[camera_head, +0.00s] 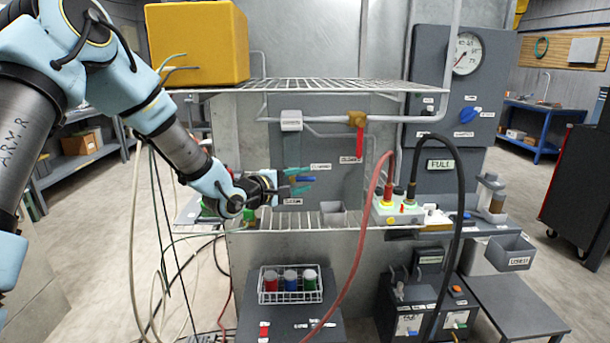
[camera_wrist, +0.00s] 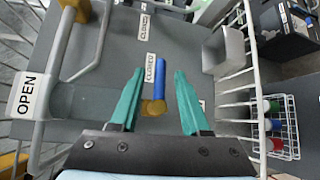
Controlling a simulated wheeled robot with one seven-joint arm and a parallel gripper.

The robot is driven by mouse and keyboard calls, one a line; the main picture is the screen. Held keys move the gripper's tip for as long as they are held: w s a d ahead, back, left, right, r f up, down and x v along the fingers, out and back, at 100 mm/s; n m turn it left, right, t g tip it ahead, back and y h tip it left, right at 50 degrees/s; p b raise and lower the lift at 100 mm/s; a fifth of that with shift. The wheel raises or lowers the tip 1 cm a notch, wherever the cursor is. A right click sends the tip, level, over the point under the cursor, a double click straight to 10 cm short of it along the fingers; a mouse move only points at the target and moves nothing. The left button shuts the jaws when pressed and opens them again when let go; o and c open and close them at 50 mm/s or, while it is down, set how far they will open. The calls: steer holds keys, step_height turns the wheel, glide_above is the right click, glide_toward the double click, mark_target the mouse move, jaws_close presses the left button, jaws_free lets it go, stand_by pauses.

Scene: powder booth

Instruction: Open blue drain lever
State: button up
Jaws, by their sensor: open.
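The blue lever (camera_wrist: 147,78) stands out from a brass valve body (camera_wrist: 153,107) on the grey panel in the wrist view. It points along the "CLOSED" label (camera_wrist: 150,67), and an "OPEN" label (camera_wrist: 27,95) is at the left. A gap shows beside each finger, and contact cannot be made out. In the head view my gripper (camera_head: 300,180) reaches in from the left.
A red-handled brass valve (camera_head: 357,120) is above right of the lever. A wire shelf (camera_head: 300,87) is above, with a yellow box (camera_head: 197,43). A lower rack (camera_head: 285,222) is below. A red hose (camera_head: 367,235) and black cable (camera_head: 458,205) hang at the right.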

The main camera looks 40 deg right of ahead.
steer(key=shift+d+f, duration=0.1)
steer(key=shift+d, duration=0.8)
steer(key=shift+c, duration=0.2)
jaws_close()
